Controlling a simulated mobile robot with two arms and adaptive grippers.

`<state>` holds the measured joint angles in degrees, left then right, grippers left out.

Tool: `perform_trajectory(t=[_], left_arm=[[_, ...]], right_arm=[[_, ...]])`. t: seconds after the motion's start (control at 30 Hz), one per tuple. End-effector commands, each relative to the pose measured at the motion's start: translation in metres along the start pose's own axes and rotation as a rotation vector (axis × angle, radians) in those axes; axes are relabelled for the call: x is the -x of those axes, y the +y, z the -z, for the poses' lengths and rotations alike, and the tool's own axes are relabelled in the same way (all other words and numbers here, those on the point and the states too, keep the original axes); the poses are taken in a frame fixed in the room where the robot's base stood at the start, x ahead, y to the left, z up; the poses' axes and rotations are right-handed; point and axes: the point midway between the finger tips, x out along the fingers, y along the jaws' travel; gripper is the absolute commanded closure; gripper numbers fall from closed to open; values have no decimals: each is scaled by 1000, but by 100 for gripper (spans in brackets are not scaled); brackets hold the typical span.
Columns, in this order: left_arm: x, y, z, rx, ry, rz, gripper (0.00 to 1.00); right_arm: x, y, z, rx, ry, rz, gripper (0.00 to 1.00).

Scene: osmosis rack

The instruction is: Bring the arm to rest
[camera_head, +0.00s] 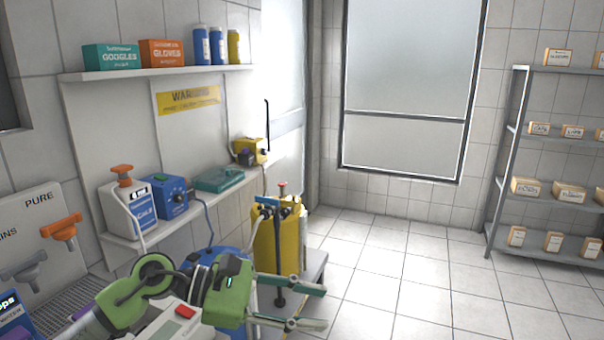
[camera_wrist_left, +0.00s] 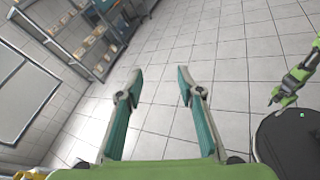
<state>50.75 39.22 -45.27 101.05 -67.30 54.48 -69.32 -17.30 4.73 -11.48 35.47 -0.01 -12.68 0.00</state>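My left gripper (camera_head: 316,307) is at the bottom middle of the head view, with its green body and two fingers pointing right. Its fingers are spread apart with nothing between them. The left wrist view also shows this gripper (camera_wrist_left: 160,82) open and empty, with only floor beyond the fingertips. My green right arm, with its gripper (camera_wrist_left: 277,98), shows at the right of the left wrist view. It is too small there to tell its finger opening. It is not seen in the head view.
A yellow tank (camera_head: 279,240) stands behind my left gripper. A white wall shelf (camera_head: 185,215) holds a white jug (camera_head: 133,208) and a blue device (camera_head: 163,197). A metal rack (camera_head: 507,150) with boxes stands far right. The tiled floor (camera_head: 400,285) between is clear.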

Motion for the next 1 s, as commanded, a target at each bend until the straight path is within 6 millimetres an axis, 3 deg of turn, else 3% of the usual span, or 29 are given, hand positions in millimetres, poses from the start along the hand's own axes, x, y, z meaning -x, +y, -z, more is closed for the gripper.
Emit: perform_trajectory(t=[0.03, 0.1, 0.2, 0.27, 0.37, 0.47, 0.57, 0.67, 0.8, 0.83, 0.9, 1.0], left_arm=[[-12, -1, -20, 108, -122, -53, 66], [-16, 8, -47, 275, -289, -142, 66], [-6, 27, -71, 544, -519, -264, 66], [8, 40, -74, 717, -652, -337, 66], [37, 60, -60, 1021, -862, -460, 66], [70, 70, -23, 1336, -1061, -589, 66], [99, 63, 33, 1656, -1247, -730, 66], [122, 36, 98, 1972, -1418, -889, 66], [139, -31, 180, 2353, -1612, -1131, 66], [141, -49, 195, -2392, 1625, 1172, 66], [143, -92, 224, -2228, 1485, 1143, 66], [143, -153, 251, -2022, 1320, 1114, 66]], right_arm=[[0, 0, 0, 0, 0, 0, 60], [0, 0, 0, 0, 0, 0, 60], [0, 0, 0, 0, 1, 0, 60], [0, 0, 0, 0, 1, 0, 60], [0, 0, 1, 0, 1, 0, 60], [0, 0, 1, 0, 2, 0, 60], [0, 0, 2, 0, 3, 0, 60], [0, 0, 2, 0, 4, 0, 60], [0, -1, 3, -1, 4, 1, 60], [0, -1, 3, -1, 5, 1, 60], [0, -2, 3, -2, 5, 2, 60], [0, -4, 4, -2, 6, 4, 60]])
